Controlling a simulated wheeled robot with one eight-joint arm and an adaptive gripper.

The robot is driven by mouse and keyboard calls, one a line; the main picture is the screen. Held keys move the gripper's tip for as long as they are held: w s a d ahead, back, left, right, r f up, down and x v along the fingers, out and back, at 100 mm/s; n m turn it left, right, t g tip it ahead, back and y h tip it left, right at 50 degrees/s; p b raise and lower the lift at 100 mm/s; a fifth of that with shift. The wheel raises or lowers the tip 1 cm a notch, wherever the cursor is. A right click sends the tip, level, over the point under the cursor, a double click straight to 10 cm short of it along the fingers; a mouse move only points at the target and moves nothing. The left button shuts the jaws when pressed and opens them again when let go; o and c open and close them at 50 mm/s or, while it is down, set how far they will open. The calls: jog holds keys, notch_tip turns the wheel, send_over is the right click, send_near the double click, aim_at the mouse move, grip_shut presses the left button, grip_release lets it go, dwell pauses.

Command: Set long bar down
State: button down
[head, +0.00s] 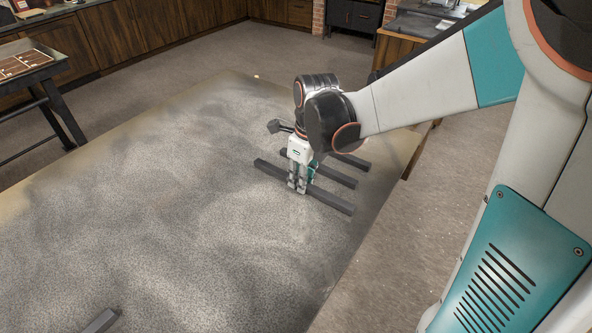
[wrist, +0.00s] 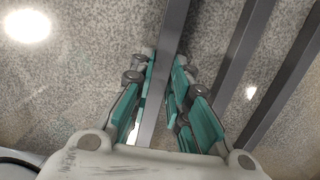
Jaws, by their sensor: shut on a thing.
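A long dark grey bar (head: 332,201) lies level across the grip of my gripper (head: 298,188), near the right edge of the speckled table. In the wrist view the same bar (wrist: 168,55) runs between the two teal-padded fingers of my gripper (wrist: 161,90), which is shut on it. In the head view the bar sticks out on both sides of the fingers. It looks at or very near the table surface; I cannot tell whether it touches. My gripper points straight down.
Two more grey bars lie roughly parallel behind the held one; the nearer (head: 337,176) and farther (head: 352,161) are partly hidden by my gripper and arm. Another bar end (head: 101,321) shows at the bottom left. The table's (head: 170,200) left and middle are clear.

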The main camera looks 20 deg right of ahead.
jog(key=shift+f, duration=0.1)
jog(key=c, duration=1.5)
grip_release()
jog(key=shift+c, duration=0.2)
notch_tip(320, 180, up, 12)
jog(key=s+p, duration=0.1)
jog(key=p, duration=0.3)
jog(key=s+r+n+t, duration=0.1)
jog(key=s+n+t, duration=0.2)
jog(key=s+n, duration=0.4)
jog(key=s+r+n+t, duration=0.1)
jog(key=s+n+t, duration=0.2)
jog(key=n, duration=1.8)
jog(key=shift+s+r+n+h, duration=0.4)
jog(key=shift+s, duration=1.6)
